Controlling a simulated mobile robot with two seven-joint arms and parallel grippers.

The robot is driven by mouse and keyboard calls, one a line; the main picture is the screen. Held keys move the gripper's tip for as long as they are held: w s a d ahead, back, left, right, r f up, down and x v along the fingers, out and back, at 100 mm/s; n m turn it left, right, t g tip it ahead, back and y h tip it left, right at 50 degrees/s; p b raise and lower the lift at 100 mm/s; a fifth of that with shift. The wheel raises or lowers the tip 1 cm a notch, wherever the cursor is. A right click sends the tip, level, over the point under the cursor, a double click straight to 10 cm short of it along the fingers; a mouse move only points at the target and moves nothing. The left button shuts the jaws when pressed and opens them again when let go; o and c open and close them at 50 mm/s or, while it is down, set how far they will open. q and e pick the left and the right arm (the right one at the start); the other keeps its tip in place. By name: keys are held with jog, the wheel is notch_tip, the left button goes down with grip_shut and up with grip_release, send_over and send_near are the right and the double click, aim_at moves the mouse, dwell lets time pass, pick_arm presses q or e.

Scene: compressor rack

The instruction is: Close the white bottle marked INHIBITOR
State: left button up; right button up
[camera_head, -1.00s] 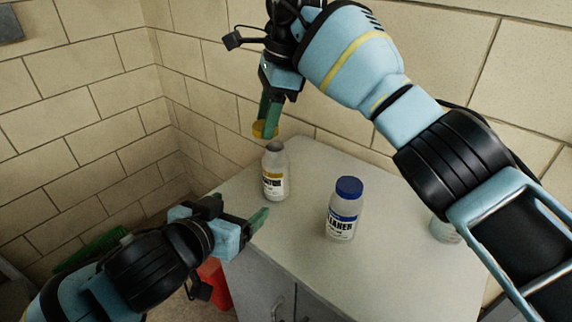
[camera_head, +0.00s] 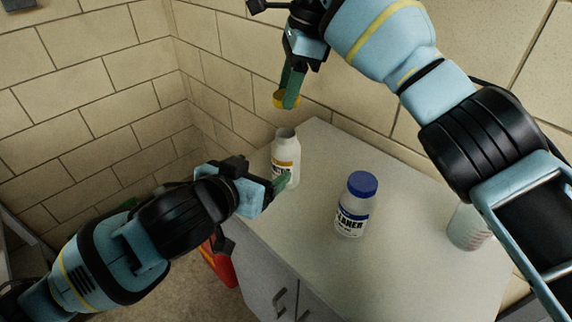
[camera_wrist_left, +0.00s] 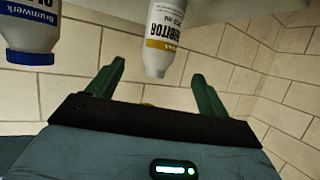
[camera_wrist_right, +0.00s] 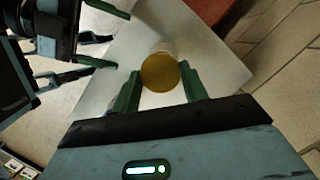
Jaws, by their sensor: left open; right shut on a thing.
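The white INHIBITOR bottle (camera_head: 287,151) stands upright and open-topped near the left edge of the cabinet top. In the left wrist view the bottle (camera_wrist_left: 165,35) appears inverted, between and beyond the fingers. My left gripper (camera_head: 281,184) is open beside the bottle's lower part; contact cannot be made out. My right gripper (camera_head: 289,98) is shut on a yellow cap (camera_head: 279,100) and holds it above the bottle, apart from its mouth. In the right wrist view the cap (camera_wrist_right: 160,73) sits between the fingertips and covers most of the bottle below.
A CLEANER bottle (camera_head: 352,212) with a blue cap stands to the right on the cabinet top (camera_head: 310,235). A clear beaker (camera_head: 466,230) is farther right, partly behind my right arm. Brick walls close in behind and left. A red object (camera_head: 219,264) is below the cabinet's left side.

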aim_at(279, 158)
pick_arm(q)
jog(key=x, duration=1)
jog(key=shift+w+d+f, duration=0.1)
jog(key=shift+w+d, duration=0.1)
jog(key=shift+w, duration=0.05)
jog(key=c, duration=1.5)
pick_arm(e)
jog(key=shift+f, duration=2.45)
